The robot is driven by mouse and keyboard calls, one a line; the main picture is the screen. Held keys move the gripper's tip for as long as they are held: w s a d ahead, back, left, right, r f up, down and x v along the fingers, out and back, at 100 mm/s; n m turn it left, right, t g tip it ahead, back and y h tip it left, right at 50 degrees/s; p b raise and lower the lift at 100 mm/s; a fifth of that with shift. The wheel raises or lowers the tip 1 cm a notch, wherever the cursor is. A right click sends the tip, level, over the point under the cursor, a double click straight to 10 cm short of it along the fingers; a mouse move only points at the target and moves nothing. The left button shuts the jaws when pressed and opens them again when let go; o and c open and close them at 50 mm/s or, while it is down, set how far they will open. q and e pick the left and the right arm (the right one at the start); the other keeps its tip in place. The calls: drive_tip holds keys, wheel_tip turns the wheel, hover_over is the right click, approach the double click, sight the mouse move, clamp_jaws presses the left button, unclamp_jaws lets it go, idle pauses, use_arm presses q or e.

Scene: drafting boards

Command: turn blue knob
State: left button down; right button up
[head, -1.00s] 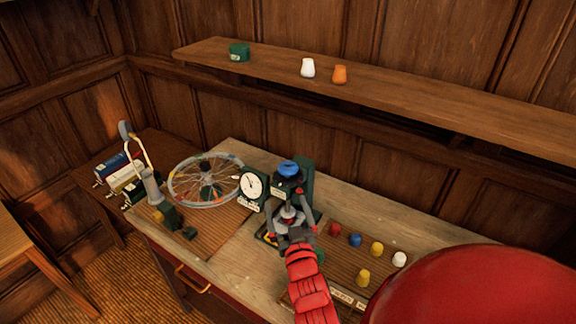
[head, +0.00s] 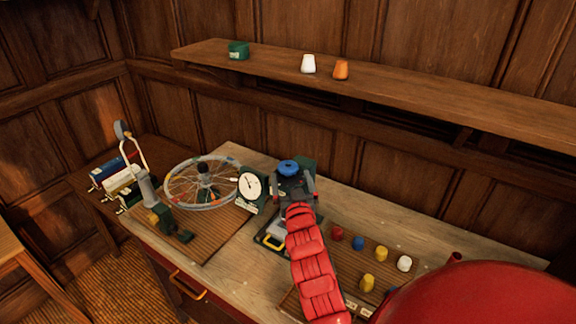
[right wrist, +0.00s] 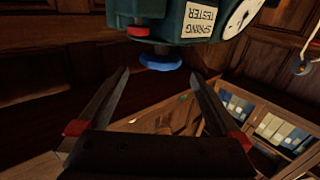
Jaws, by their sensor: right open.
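The blue knob (head: 288,167) sits on top of the dark green spring tester (head: 307,170), which has a round white dial (head: 251,186) on its left. My right gripper (head: 296,182) is at the near side of the knob, partly hidden by its own red arm. In the right wrist view the picture is upside down. There the open fingers (right wrist: 160,76) point toward the blue knob (right wrist: 160,62), which lies beyond and between their tips. No contact with the knob shows. The tester's label (right wrist: 200,18) is close by. My left gripper is not in view.
A wheel (head: 202,183) on a stand is left of the tester. Several small coloured knobs (head: 367,283) stand on a board to the right. A wooden shelf (head: 440,105) runs along the wall above, holding a green box (head: 238,50) and two small pots.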

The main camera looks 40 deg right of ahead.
sight(288, 165)
drive_tip(key=p+x, duration=0.2)
drive_tip(key=x, duration=0.4)
drive_tip(key=shift+w+d, duration=0.1)
drive_tip(key=shift+w, duration=0.15)
drive_tip(key=c, duration=1.2)
drive_tip(key=shift+f+b, duration=0.2)
drive_tip(key=shift+b, duration=0.1)
drive_tip(key=shift+c, duration=0.3)
drive_tip(key=m+h+b, duration=0.1)
drive_tip(key=b, duration=0.4)
drive_tip(key=shift+g+b, duration=0.3)
drive_tip(key=shift+g, duration=0.1)
drive_tip(key=shift+r+h, duration=0.1)
drive_tip(key=shift+h, duration=0.2)
drive_tip(key=shift+r, duration=0.1)
